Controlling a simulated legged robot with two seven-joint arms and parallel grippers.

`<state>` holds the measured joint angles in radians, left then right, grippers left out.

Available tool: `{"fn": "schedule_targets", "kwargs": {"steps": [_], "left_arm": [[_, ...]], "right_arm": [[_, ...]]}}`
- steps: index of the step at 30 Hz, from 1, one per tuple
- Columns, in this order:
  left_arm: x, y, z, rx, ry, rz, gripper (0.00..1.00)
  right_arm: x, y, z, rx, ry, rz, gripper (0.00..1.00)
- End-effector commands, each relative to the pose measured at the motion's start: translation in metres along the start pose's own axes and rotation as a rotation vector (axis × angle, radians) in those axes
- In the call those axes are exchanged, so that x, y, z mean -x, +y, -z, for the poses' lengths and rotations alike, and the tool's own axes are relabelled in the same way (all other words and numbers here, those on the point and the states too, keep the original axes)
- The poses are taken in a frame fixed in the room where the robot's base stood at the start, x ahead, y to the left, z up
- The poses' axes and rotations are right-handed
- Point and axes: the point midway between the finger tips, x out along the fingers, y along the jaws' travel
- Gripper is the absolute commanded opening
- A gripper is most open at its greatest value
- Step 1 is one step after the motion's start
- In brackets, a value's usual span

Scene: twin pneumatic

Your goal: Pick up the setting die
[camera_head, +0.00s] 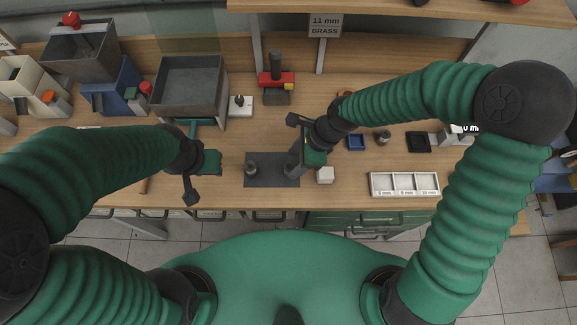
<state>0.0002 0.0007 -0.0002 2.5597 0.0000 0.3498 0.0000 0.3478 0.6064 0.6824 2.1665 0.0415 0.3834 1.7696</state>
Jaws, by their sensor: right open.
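A dark mat (270,179) lies near the table's front edge. A short grey metal cylinder (251,169) stands on its left part. Another small metal piece (384,136) stands right of the blue tray. I cannot tell for certain which of these is the setting die. My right gripper (303,165) is open and points down over the right edge of the mat, with a grey piece at its fingers that is partly hidden. A white cube (325,175) is just to its right. My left gripper (196,185) hangs left of the mat, apart from the cylinder; its jaw opening is unclear.
A white tray with labelled compartments (404,194) lies at the front right. A small blue tray (356,142) and a black tray (418,142) lie behind it. A red and black device (276,79) and a grey bin (188,82) stand at the back.

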Motion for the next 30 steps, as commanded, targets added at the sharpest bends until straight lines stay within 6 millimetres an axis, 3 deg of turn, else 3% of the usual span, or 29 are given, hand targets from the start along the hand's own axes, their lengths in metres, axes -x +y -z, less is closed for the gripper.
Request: {"fn": "schedule_targets", "kwargs": {"steps": [6,14,27,30], "left_arm": [[-0.003,0.000,-0.001,-0.001,0.000,0.000,0.36],[-0.003,0.000,-0.001,0.000,0.000,0.000,0.36],[-0.003,0.000,-0.001,0.000,0.000,0.000,0.36],[-0.003,0.000,-0.001,-0.001,0.000,0.000,0.36]], "right_arm": [[-0.040,0.001,-0.003,0.004,0.002,-0.003,0.56],[-0.045,0.000,-0.003,0.002,0.003,-0.001,0.56],[-0.044,0.000,-0.002,0.001,0.003,-0.001,0.00],[-0.044,0.000,-0.002,0.001,0.003,0.000,0.00]]}}
